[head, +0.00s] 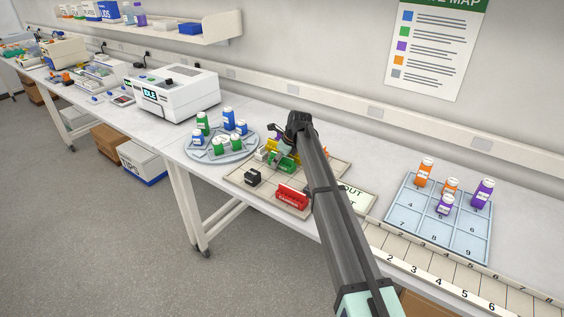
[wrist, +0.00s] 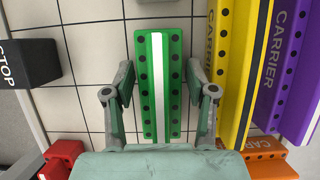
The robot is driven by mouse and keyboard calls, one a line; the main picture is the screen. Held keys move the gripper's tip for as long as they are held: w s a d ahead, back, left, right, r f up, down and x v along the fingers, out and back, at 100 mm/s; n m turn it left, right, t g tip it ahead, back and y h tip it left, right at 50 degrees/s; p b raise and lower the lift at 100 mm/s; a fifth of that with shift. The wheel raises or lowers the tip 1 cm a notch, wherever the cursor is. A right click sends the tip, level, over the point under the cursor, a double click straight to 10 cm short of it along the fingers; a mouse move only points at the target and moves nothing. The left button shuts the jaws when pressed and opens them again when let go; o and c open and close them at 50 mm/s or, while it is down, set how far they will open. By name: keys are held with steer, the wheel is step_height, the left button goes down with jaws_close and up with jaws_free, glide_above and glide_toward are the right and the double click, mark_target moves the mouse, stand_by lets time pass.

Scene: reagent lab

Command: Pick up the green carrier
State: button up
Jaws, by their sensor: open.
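The green carrier (wrist: 174,85) is a long narrow block with a white centre stripe and rows of dark holes. In the wrist view it lies on the tiled board between the two open fingers of my gripper (wrist: 160,85), with a gap on each side and nothing held. In the head view the green carrier (head: 279,161) shows only partly, beside and below my gripper (head: 284,140), whose fingers are hard to make out there. How far the fingers are above the board is hard to tell.
A yellow carrier (wrist: 238,75) and a purple carrier (wrist: 292,75) stand close on the right. An orange carrier (wrist: 268,166) is at lower right, a red block (wrist: 62,158) at lower left, a black STOP block (wrist: 28,63) at left. A round bottle tray (head: 246,157) stands left of the board.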

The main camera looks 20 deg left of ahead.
steer(key=c, duration=1)
steer(key=shift+r, duration=0.15)
